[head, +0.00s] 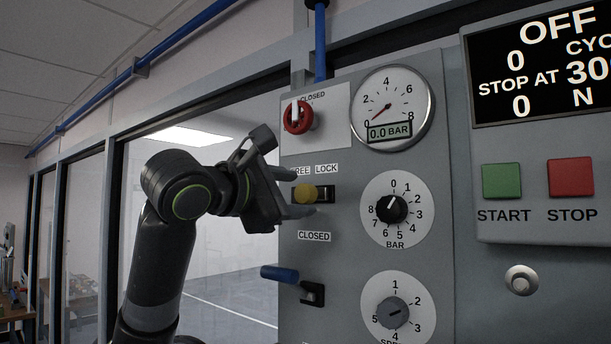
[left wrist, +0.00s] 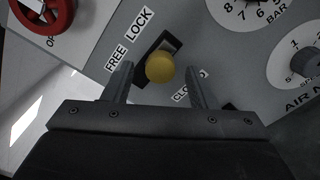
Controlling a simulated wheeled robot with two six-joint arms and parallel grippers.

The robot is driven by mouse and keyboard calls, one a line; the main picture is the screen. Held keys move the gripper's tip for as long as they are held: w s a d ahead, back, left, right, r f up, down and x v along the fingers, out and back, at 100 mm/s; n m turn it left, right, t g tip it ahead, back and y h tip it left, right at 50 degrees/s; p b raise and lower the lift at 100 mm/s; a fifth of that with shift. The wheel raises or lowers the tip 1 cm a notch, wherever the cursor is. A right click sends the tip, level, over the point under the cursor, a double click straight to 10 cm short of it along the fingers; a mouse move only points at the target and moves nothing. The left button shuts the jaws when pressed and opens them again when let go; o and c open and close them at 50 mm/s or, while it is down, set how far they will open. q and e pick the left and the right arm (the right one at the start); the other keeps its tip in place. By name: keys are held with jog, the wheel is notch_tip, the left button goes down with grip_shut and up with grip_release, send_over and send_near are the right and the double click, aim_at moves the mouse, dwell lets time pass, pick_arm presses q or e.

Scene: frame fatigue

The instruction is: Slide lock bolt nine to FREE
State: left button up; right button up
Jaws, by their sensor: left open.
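The lock bolt's yellow knob (head: 306,193) sits in a dark slot on the grey panel, under labels FREE, at left and partly covered by my gripper, and LOCK (head: 326,168). The left wrist view shows the knob (left wrist: 160,67) too, near the slot's lower end there. My left gripper (head: 299,194) is open. Its fingertips stand on either side of the knob, one above and one below in the head view, with visible gaps to it in the wrist view. No number nine is readable. My right gripper is not in view.
A red rotary valve (head: 299,117) is above the bolt and a blue-handled lever (head: 281,273) below. A gauge (head: 392,108) reading 0.0 BAR and a BAR dial (head: 397,208) are to the right. START (head: 501,181) and STOP (head: 570,178) buttons are farther right.

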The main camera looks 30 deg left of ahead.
aim_at(302, 193)
pick_arm(q)
jog(key=shift+w+d+r+p, duration=0.15)
jog(key=shift+w+p, duration=0.35)
jog(key=shift+w, duration=1.3)
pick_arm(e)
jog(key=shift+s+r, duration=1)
pick_arm(q)
jog(key=shift+s, duration=0.1)
jog(key=shift+c, duration=0.2)
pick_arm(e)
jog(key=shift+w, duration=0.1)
